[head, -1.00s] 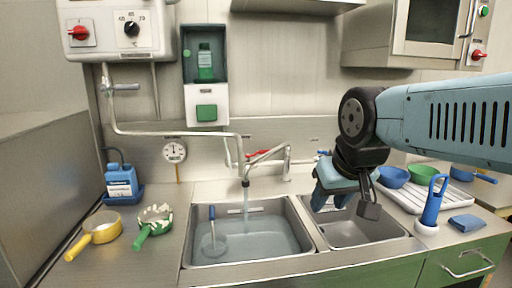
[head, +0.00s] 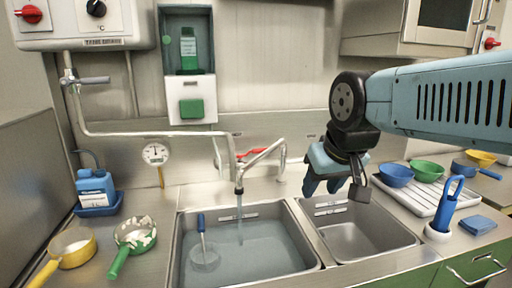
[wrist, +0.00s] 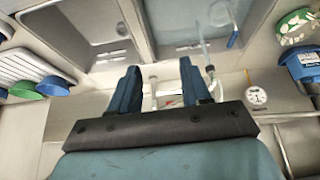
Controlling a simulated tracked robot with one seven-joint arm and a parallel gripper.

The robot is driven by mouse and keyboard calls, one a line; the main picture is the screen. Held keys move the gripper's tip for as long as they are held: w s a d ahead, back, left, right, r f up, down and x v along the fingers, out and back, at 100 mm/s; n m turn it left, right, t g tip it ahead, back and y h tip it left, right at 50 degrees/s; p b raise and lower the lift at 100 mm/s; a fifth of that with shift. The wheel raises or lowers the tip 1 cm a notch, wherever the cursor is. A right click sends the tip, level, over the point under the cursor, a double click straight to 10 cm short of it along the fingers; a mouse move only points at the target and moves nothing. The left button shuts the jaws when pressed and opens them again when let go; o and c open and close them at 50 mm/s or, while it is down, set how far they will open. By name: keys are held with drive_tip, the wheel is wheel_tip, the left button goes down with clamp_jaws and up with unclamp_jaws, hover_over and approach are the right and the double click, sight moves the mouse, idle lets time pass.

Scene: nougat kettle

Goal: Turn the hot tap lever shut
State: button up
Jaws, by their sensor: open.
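The red tap lever (head: 251,154) sits at the back wall behind the double sink, beside the metal swivel spout (head: 262,165). A thin stream of water runs from the spout into the left basin (head: 313,262). My gripper (head: 322,187) is open and empty, in the air above the right basin, to the right of the red lever and apart from it. In the wrist view, my two blue fingers (wrist: 157,78) stand wide apart, with part of the tap metalwork seen between them. No blue tap lever shows clearly; my gripper covers that part of the wall.
A ladle (head: 203,245) stands in the water. Yellow (head: 72,247) and green (head: 135,233) pans and a blue bottle (head: 95,185) are at left. A white rack (head: 425,196) with bowls and a blue-handled brush (head: 447,207) are at right. A dispenser (head: 189,72) hangs above.

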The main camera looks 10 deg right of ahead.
drive_tip(key=w+r+n+g+h, duration=0.1)
drive_tip(key=w+r+n, duration=0.4)
drive_tip(key=w, duration=0.5)
drive_tip(key=n+g+h, duration=0.2)
drive_tip(key=n+h, duration=0.2)
drive_tip(key=n, duration=0.8)
hover_over(262, 149)
drive_tip(key=s+a, duration=0.2)
drive_tip(key=a, duration=0.3)
wheel_tip(262, 149, down, 3)
drive_tip(key=x, duration=1.3)
drive_tip(key=shift+s+a+f, duration=0.1)
drive_tip(key=shift+s+a, duration=0.05)
drive_tip(key=shift+s, duration=0.15)
drive_tip(key=shift+a, duration=0.1)
clamp_jaws()
